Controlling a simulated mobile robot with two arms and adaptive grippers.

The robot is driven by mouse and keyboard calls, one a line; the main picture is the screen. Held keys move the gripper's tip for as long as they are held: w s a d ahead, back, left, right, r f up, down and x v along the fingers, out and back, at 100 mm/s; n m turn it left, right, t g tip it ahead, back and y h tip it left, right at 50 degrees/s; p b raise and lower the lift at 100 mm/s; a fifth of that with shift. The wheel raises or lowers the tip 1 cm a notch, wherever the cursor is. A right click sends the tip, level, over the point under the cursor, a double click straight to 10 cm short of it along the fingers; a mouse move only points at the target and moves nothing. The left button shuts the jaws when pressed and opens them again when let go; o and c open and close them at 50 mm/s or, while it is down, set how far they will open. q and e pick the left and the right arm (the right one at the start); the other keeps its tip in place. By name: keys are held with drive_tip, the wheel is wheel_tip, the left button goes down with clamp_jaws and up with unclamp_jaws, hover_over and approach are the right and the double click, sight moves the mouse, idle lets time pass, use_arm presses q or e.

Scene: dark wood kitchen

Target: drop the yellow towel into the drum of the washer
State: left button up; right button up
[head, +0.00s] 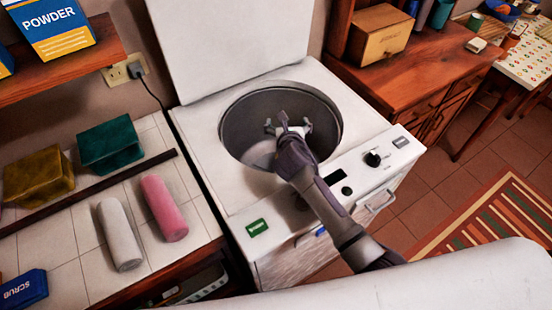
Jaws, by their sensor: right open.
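The white top-loading washer (205,135) stands in the middle with its lid (225,40) raised. Its round drum (240,110) is open at the top. My right gripper (288,126) is over the drum opening, fingers spread and empty. Its arm comes in from the lower right across the washer's front panel. A mustard-yellow block (38,174), which looks like a folded towel, sits on the tiled counter at the far left, well apart from the gripper. No yellow cloth shows in the visible part of the drum; the gripper and arm hide some of it. My left gripper is out of view.
A green block (110,146), a pink roll (164,208) and a pale roll (119,234) are on the tiled counter (75,235) left of the washer. A blue SCRUB box (22,289) lies nearer. A wooden shelf holds a POWDER box (50,28). A wooden cabinet (430,70) stands at right.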

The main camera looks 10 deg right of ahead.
drive_tip(key=shift+s, duration=0.15)
drive_tip(key=v, duration=1.1)
drive_tip(key=shift+s, duration=0.4)
